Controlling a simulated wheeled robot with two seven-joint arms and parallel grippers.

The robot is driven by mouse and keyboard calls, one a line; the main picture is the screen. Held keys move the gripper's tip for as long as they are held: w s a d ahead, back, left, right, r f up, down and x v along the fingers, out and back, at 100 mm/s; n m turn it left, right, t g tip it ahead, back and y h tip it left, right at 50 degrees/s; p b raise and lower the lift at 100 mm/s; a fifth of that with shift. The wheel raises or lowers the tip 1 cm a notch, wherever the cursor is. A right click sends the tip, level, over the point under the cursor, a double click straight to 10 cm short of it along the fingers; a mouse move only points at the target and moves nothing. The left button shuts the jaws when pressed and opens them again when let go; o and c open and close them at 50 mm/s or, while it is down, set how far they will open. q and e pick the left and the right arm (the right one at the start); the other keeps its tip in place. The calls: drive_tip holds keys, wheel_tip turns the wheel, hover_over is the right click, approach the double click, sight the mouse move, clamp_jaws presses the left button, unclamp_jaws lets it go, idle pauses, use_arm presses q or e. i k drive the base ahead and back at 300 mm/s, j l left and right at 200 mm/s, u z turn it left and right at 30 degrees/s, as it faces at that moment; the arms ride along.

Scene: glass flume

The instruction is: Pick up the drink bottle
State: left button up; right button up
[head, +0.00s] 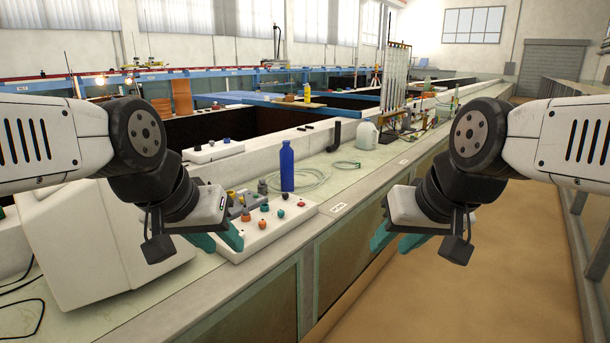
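A blue drink bottle (287,166) stands upright on the bench top, just beyond a white control panel with several knobs. My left gripper (222,242) is in front of and to the left of the bottle, over the near left part of the panel. Its teal fingers are apart with nothing visible between them. My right gripper (394,243) is to the right of the bottle, over the sandy floor beside the bench. Its teal fingers are spread and empty. Neither gripper touches the bottle.
The white control panel (262,236) with knobs lies before the bottle. Coiled clear tubing (312,178) lies right behind it. A translucent jug (367,136) and a dark pipe elbow (336,133) stand farther back. A white box (85,245) stands at left.

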sight(286, 151)
drive_tip(key=i+l+u, duration=0.2)
drive_tip(key=i+u, duration=0.15)
drive_tip(key=i+l+u, duration=0.1)
drive_tip(key=u, duration=0.3)
drive_tip(key=l+u, duration=0.15)
drive_tip(key=u, duration=0.3)
drive_tip(key=i+l+u, duration=0.1)
drive_tip(key=u, duration=0.3)
drive_tip(key=i+l+u, duration=0.1)
drive_tip(key=l+u, duration=0.2)
drive_tip(key=l, duration=0.6)
drive_tip(key=l+u, duration=0.35)
drive_tip(key=l, duration=0.5)
drive_tip(key=k+l+u, duration=0.15)
drive_tip(key=l+u, duration=0.15)
drive_tip(key=l, duration=1.1)
drive_tip(key=k+l, duration=0.15)
drive_tip(key=l, duration=0.9)
